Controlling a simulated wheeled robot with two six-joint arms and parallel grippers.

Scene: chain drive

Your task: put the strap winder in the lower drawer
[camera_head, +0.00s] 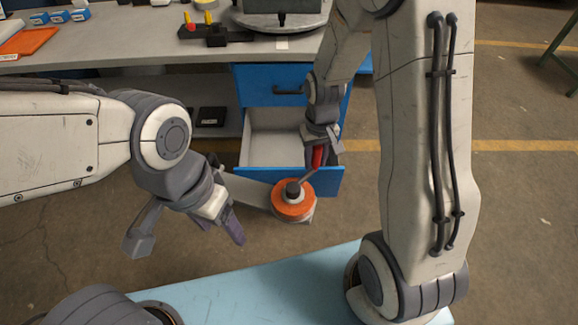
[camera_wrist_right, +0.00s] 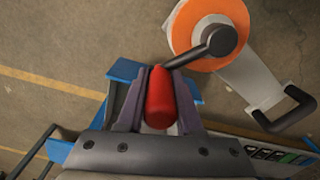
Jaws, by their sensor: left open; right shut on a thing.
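The strap winder (camera_head: 293,208) has an orange reel, a grey hub with a crank and a pale frame reaching left. My right gripper (camera_head: 318,153) is shut on its red crank grip. The right wrist view shows the red grip (camera_wrist_right: 160,98) between the fingers and the orange reel (camera_wrist_right: 203,30) beyond. The winder hangs at the front of the open lower drawer, its reel overlapping the blue front (camera_head: 326,181). The drawer's white inside (camera_head: 270,138) looks empty where visible. My left gripper (camera_head: 225,205) is open and empty, left of the winder, close to its frame.
A closed blue upper drawer (camera_head: 270,87) sits above the open one. The grey workbench (camera_head: 150,50) carries a turntable (camera_head: 285,18), a dark tool holder (camera_head: 215,36) and an orange tray (camera_head: 28,42). A black box (camera_head: 211,116) lies on the shelf left of the drawers. Floor in front is clear.

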